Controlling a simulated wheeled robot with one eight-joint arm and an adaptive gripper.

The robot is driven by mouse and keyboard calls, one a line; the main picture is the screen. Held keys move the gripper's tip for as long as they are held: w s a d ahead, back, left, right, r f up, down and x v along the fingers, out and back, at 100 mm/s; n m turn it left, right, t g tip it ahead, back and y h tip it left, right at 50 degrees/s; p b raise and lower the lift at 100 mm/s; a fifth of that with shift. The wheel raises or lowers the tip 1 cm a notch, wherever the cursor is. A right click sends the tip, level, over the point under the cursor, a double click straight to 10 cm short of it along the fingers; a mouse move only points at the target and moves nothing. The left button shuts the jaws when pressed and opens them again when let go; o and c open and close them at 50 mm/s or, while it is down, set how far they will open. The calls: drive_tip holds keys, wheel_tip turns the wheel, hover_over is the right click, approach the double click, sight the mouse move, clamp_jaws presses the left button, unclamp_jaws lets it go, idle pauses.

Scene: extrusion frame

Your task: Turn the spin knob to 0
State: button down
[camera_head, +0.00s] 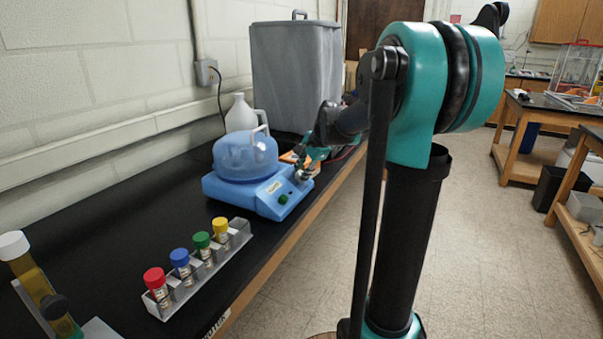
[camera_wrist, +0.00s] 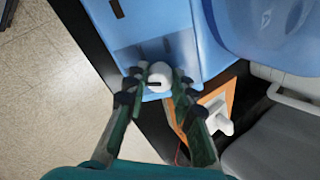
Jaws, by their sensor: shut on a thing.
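The spin knob (camera_wrist: 159,76) is white and round, with a dark mark, on the front of the blue centrifuge (camera_wrist: 190,43). In the wrist view my gripper (camera_wrist: 158,84) has one finger on each side of the knob and is shut on it. In the head view the centrifuge (camera_head: 240,186) sits on the black bench with a translucent blue domed lid and a green button on its front. There my gripper (camera_head: 303,176) is at the right end of the front panel and hides the knob. I cannot read the knob's setting.
A rack (camera_head: 205,269) with several colour-capped tubes stands on the bench before the centrifuge. A white jug (camera_head: 240,114) and a grey bin (camera_head: 295,75) stand behind it. An orange item (camera_wrist: 216,107) lies beside the centrifuge.

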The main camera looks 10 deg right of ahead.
drive_tip(key=n, duration=0.3)
drive_tip(key=shift+n+t, duration=0.3)
drive_tip(key=n+y, duration=0.1)
drive_tip(key=n, duration=0.2)
drive_tip(key=shift+s+d+n, duration=0.1)
drive_tip(key=shift+n, duration=0.2)
drive_tip(key=n, duration=0.3)
drive_tip(key=n+y, duration=0.1)
drive_tip(key=n, duration=0.2)
drive_tip(key=shift+f+n+t, duration=0.1)
drive_tip(key=shift+n+t, duration=0.2)
drive_tip(key=shift+t, duration=0.1)
drive_tip(key=n+y, duration=0.1)
drive_tip(key=n, duration=0.5)
drive_tip(key=shift+d, duration=0.15)
drive_tip(key=n, duration=0.3)
drive_tip(key=n+g, duration=0.1)
drive_tip(key=n, duration=0.3)
drive_tip(key=shift+y, duration=0.3)
drive_tip(key=shift+n+g, duration=0.3)
drive_tip(key=shift+n, duration=0.2)
drive_tip(key=c, duration=1.3)
unclamp_jaws()
drive_tip(key=shift+o, duration=0.2)
